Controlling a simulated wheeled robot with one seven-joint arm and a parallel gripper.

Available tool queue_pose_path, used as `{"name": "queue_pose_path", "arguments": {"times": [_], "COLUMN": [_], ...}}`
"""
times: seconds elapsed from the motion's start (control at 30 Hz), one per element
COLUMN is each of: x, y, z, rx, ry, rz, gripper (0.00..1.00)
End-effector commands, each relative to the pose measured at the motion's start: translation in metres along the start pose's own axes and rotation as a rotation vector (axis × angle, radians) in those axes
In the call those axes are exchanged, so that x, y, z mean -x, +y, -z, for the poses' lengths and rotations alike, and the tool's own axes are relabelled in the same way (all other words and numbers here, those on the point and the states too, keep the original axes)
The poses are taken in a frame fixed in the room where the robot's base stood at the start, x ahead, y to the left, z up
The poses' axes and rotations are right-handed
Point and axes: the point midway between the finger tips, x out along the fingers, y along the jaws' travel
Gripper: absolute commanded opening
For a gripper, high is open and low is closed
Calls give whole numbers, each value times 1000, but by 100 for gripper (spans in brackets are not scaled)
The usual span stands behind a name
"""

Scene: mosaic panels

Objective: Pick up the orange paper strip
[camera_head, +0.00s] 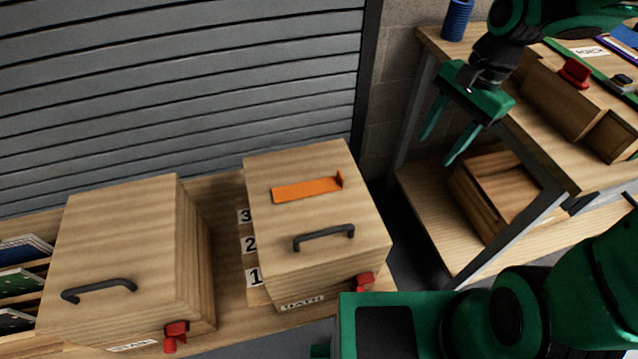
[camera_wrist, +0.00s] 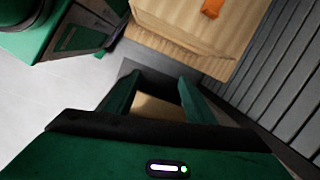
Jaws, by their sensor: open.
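The orange paper strip (camera_head: 307,189) lies on top of the right wooden box (camera_head: 300,160), behind its dark handle. Its right end is bent upward. Part of the strip (camera_wrist: 212,8) also shows at the top edge of the wrist view. My green gripper (camera_head: 446,134) is open and empty, pointing down, to the right of the box and apart from the strip. In the wrist view, the two fingers of my gripper (camera_wrist: 158,88) are spread, with the box beyond them.
A second wooden box (camera_head: 125,230) with a handle stands at the left. Numbered labels (camera_head: 250,245) sit between the boxes. A workbench (camera_head: 590,165) stands at the right, with a blue cylinder (camera_head: 457,20) and wooden pieces on it. A grey slatted wall (camera_head: 180,90) rises behind the boxes.

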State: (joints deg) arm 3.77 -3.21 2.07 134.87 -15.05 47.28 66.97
Motion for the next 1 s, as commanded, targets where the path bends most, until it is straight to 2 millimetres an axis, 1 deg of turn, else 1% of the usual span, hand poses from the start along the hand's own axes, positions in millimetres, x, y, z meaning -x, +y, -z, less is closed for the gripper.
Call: {"name": "queue_pose_path", "arguments": {"times": [0.03,0.1,0.2,0.3,0.4,0.5,0.7,0.8,1.0], "x": [-12,-26,-40,-50,-56,-65,-93,-104,-115], "y": [-20,-44,-71,-87,-96,-99,-99,-99,-100], "z": [-13,-32,-58,-76,-88,-94,-100,-102,-104], "rx": [-36,-101,-181,-240,-275,-289,-292,-293,-293], "ry": [-36,-84,-147,-193,-220,-231,-231,-229,-229], "rz": [0,5,3,-2,-9,-12,-13,-13,-11], "gripper": [49,49,49,49,49,49,49,49,49]}}
